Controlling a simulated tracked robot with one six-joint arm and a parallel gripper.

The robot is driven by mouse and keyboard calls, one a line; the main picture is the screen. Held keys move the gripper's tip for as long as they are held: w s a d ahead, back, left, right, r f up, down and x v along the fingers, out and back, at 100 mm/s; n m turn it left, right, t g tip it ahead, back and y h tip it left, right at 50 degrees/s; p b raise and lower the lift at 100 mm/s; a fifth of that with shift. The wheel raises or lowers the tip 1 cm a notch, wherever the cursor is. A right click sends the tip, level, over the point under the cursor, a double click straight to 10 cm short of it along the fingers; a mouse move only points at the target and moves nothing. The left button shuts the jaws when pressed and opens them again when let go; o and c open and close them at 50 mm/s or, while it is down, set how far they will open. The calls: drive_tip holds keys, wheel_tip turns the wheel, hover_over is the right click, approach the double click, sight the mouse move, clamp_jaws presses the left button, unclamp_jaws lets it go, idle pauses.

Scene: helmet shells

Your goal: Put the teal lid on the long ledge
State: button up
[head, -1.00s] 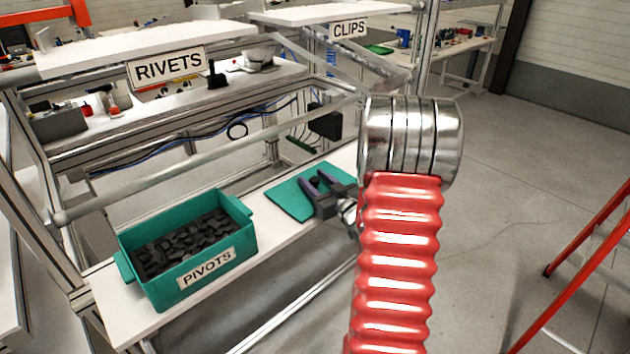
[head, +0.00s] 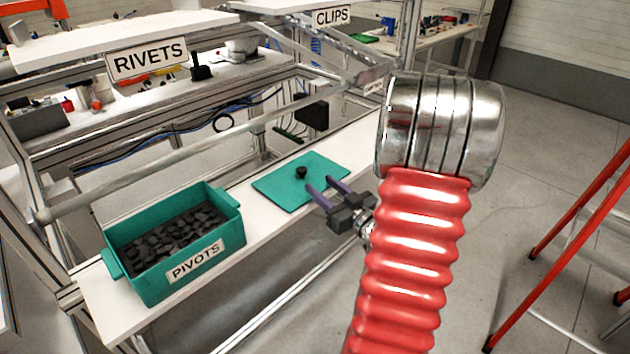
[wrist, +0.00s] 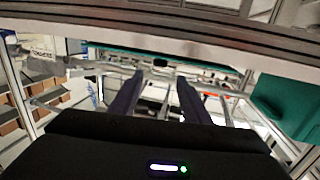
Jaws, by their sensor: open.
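The teal lid (head: 278,190) is a flat rectangular plate with a small black knob (head: 301,172). It lies flat on the long white ledge (head: 113,308), to the right of the teal PIVOTS bin. My gripper (head: 320,184) is open, with its two dark purple fingers level with the lid's front right edge and apart from the knob. Nothing is between the fingers. In the wrist view the open fingers (wrist: 160,76) show beneath a broad grey edge, with a thin teal strip (wrist: 190,56) beyond them that looks like the lid.
The PIVOTS bin (head: 213,265), full of dark pieces, stands on the ledge's left part. A metal rail and upper shelves labelled RIVETS (head: 147,60) and CLIPS (head: 332,16) rise behind. A red ladder (head: 570,240) stands at the right. The floor between is open.

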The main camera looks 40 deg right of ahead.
drive_tip(key=shift+s+a, duration=0.15)
drive_tip(key=shift+s, duration=0.45)
idle(0.5)
